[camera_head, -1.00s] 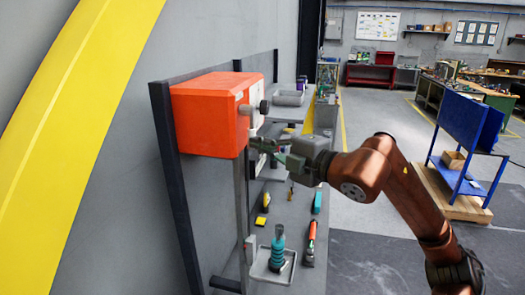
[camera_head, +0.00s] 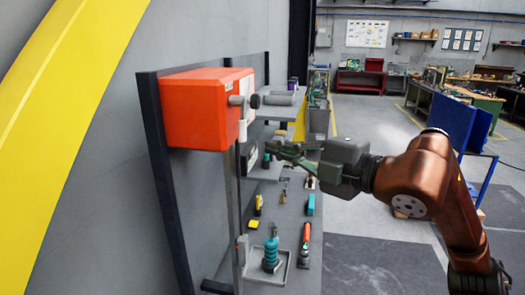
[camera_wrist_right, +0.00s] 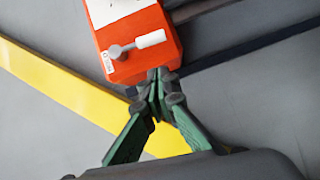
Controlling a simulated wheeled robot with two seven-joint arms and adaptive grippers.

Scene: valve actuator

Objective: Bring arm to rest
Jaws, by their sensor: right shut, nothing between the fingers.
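The orange valve actuator box (camera_head: 196,108) hangs on a dark frame at the left in the head view. In the right wrist view the box (camera_wrist_right: 160,55) is at the top, with a white panel and a pale-handled lever (camera_wrist_right: 149,40). My right gripper (camera_head: 270,148) is shut and empty, to the right of the box and below the lever, apart from it. In the wrist view its green fingers (camera_wrist_right: 157,90) meet just below the box's lower edge. My left gripper is not in view.
Below the box, a grey workbench holds a teal-handled tool in a tray (camera_head: 271,276), an orange-and-black tool (camera_head: 305,246) and several small items. A blue stand (camera_head: 467,128) is at the right. Grey floor (camera_head: 350,247) lies open beside the bench.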

